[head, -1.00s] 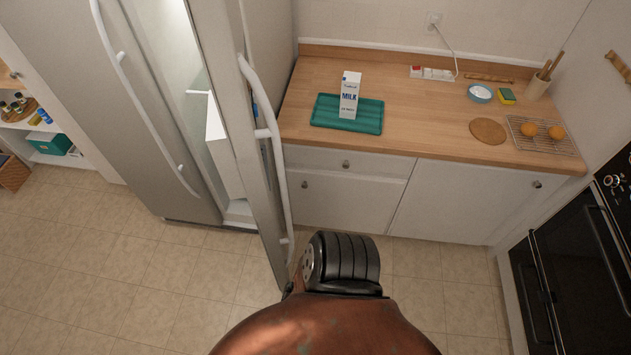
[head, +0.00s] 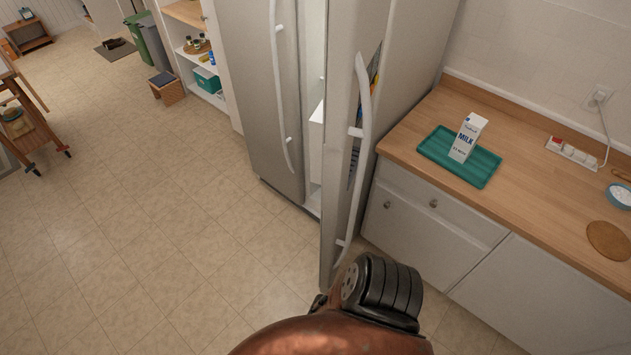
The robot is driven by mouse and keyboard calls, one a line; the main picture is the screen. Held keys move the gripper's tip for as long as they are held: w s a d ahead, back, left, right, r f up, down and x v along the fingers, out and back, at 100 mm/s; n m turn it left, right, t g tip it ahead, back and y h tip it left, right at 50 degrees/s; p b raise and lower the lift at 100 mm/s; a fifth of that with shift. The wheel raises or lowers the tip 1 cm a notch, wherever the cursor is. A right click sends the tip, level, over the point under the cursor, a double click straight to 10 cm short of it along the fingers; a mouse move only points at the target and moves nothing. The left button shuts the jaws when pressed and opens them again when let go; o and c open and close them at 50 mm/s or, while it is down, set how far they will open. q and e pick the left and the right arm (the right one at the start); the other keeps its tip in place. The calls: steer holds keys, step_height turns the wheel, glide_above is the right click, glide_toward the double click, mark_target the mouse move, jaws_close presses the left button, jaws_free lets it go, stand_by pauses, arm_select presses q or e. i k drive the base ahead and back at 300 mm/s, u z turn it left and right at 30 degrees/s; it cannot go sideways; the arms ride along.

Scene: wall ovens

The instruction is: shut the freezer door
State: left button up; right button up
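The tall grey double-door fridge-freezer stands in the middle of the head view. Its right-hand door (head: 332,235) stands open, swung out toward me, with a long white handle (head: 366,120). A lit white interior (head: 315,150) shows in the gap. The left-hand door (head: 255,90), also with a long white handle, looks shut. No label shows which side is the freezer. Part of my arm, copper and black, is at the bottom, in front of the open door's lower end. I cannot tell whether it touches the door. Neither gripper shows.
The wooden counter (head: 540,190) to the right holds a green tray (head: 435,150) with a milk carton (head: 470,137). White cabinets (head: 430,215) are below it. The tiled floor (head: 150,220) to the left is clear; a small wooden stool (head: 167,90) stands farther back.

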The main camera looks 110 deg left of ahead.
mark_target(356, 30)
steer(key=u, duration=3.25)
